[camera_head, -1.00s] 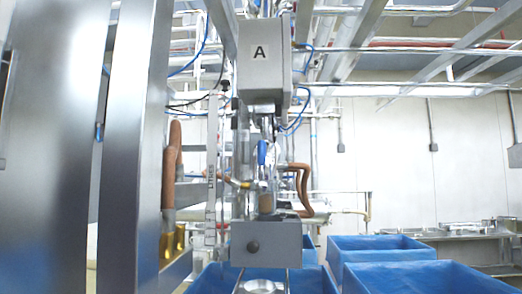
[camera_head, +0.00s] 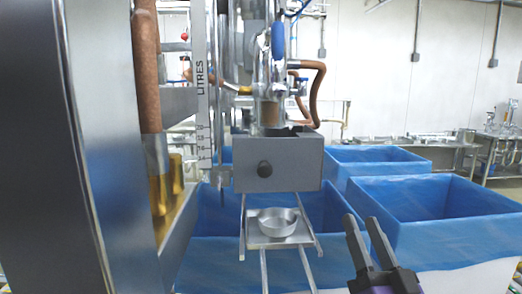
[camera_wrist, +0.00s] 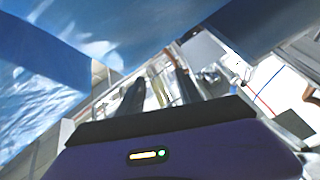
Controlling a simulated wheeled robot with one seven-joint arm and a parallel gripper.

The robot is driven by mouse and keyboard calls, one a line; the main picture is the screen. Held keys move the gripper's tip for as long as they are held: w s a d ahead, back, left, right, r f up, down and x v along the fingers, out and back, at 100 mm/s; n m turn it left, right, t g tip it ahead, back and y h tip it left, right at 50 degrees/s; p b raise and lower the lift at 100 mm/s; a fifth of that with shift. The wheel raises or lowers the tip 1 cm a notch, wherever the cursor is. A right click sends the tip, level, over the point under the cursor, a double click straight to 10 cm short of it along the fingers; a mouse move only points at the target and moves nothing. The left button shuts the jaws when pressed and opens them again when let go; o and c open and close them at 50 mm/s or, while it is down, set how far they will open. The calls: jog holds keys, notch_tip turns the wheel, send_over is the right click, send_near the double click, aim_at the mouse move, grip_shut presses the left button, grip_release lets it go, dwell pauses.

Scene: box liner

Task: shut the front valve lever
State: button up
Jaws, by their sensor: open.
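A blue-handled lever (camera_head: 278,38) stands roughly upright at the top middle of the head view, on the metal fittings above a grey box. I take it to be the valve lever, but cannot tell if it is the front one or its exact setting. My gripper (camera_head: 360,222) is at the lower right of the head view, fingers pointing up, open and empty. In the picture it is well below and right of the lever, touching nothing. In the wrist view my gripper's dark fingers (camera_wrist: 157,92) are apart; I cannot make out the lever there.
The grey box with a black knob (camera_head: 278,164) hangs in the middle. Below it a small metal dish (camera_head: 277,222) sits on a rail tray (camera_head: 257,242). Blue-lined bins (camera_head: 435,235) stand behind and right. A steel column (camera_head: 110,120) and brown hose (camera_head: 147,70) block the left.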

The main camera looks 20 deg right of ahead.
jog(key=w+d+r+n+t+y, duration=0.1)
jog(key=w+r+y, duration=0.15)
jog(key=r, duration=0.55)
jog(key=w+d+r+n+t+y, duration=0.1)
jog(key=w+d+r, duration=0.15)
jog(key=r, duration=0.55)
notch_tip(320, 180, up, 23)
jog(key=n+g+y+p, duration=0.2)
jog(key=n+g+y, duration=0.6)
jog(key=n+y, duration=0.55)
send_over(272, 33)
jog(key=s+d, duration=0.4)
jog(key=d, duration=0.1)
jog(key=shift+w+a+f+m+g+p, duration=0.25)
jog(key=shift+w+a+f+g, duration=0.3)
jog(key=shift+w+a+f, duration=0.5)
jog(key=shift+w+a+f+m+g+p, duration=0.15)
jog(key=shift+w+a+f+g, duration=0.35)
jog(key=shift+w+a+f, duration=0.5)
jog(key=shift+w+a+f+m+g+p, duration=0.15)
jog(key=shift+w+a+f+g+p, duration=0.15)
jog(key=shift+w+a+f+g, duration=0.7)
jog(key=shift+w+d+r+t, duration=0.15)
jog(key=shift+w+r+t, duration=0.15)
jog(key=shift+t, duration=0.15)
grip_shut()
